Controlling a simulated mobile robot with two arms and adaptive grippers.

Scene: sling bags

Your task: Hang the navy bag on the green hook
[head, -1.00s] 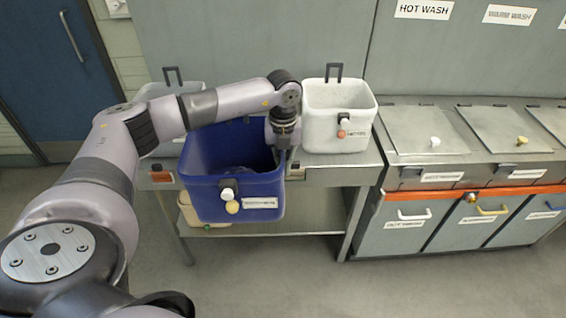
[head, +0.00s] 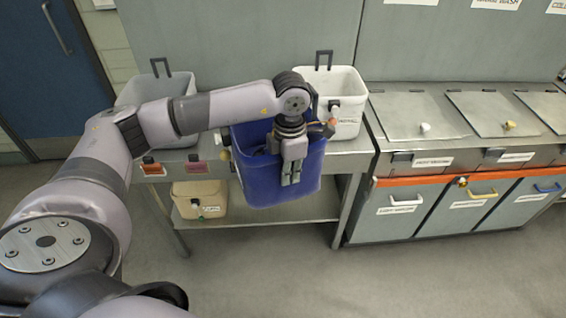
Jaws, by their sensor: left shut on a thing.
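The navy bag (head: 262,187) is a deep blue, open-topped, box-like container. It hangs in the air in front of the grey table. My left gripper (head: 291,178) is over its near right side, shut on it at the rim, and covers part of that wall. White and yellow knobs (head: 224,147) show at the bag's left edge. I cannot make out a green hook. Small dark fittings with an orange tag (head: 152,168) and a pink tag (head: 196,167) sit on the table's front edge, left of the bag. My right gripper is not in view.
A pale grey bin (head: 182,90) and a white bin (head: 344,92) stand on the table (head: 352,153). A beige bin (head: 200,198) sits on the lower shelf. Grey cabinets (head: 430,215) stand to the right. The floor in front is clear.

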